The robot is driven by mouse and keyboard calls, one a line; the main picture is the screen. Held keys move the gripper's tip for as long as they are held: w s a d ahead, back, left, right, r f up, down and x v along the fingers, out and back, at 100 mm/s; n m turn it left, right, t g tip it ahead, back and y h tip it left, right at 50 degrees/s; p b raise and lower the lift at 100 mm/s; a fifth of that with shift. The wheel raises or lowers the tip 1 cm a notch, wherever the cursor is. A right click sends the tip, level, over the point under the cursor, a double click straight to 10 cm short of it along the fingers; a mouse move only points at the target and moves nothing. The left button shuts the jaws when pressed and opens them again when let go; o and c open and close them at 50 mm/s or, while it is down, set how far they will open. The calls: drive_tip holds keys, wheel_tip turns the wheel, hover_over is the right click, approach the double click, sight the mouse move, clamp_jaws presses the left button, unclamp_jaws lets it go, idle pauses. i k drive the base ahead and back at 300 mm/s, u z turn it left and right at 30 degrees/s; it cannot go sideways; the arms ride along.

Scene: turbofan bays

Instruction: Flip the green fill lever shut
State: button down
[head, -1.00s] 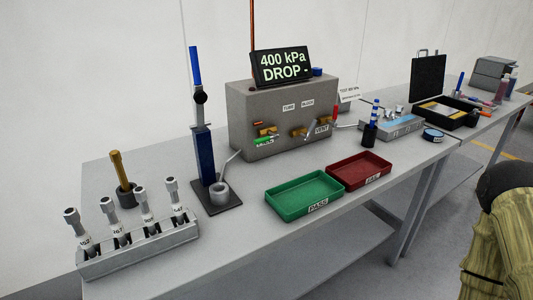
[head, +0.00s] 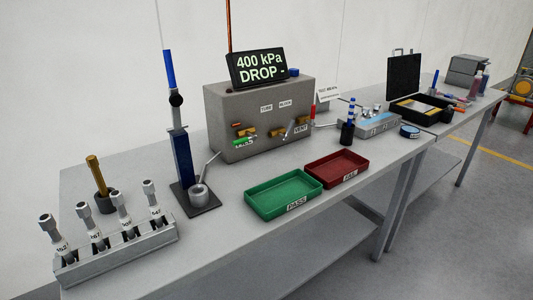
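The green fill lever (head: 243,142) is on the front face of the grey test box (head: 262,112), at its lower left beside a brass fitting. It lies roughly level, pointing left, and partly covers a white label. A red lever (head: 313,112) stands upright at the right of the box front, near the VENT label. The display (head: 258,68) on top reads "400 kPa DROP -". My gripper is not in view.
A green PASS tray (head: 284,195) and a red FAIL tray (head: 337,168) lie before the box. A blue-handled press (head: 181,150) stands left of it. A rack (head: 118,250) holds several numbered fittings at the front left. Bench space before the rack and trays is mostly clear.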

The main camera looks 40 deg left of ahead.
sight(245, 139)
drive_tip(key=u, duration=0.05)
drive_tip(key=k, duration=0.65)
drive_tip(key=u, duration=0.85)
drive_tip(key=i, duration=0.5)
drive_tip(key=z, duration=0.05)
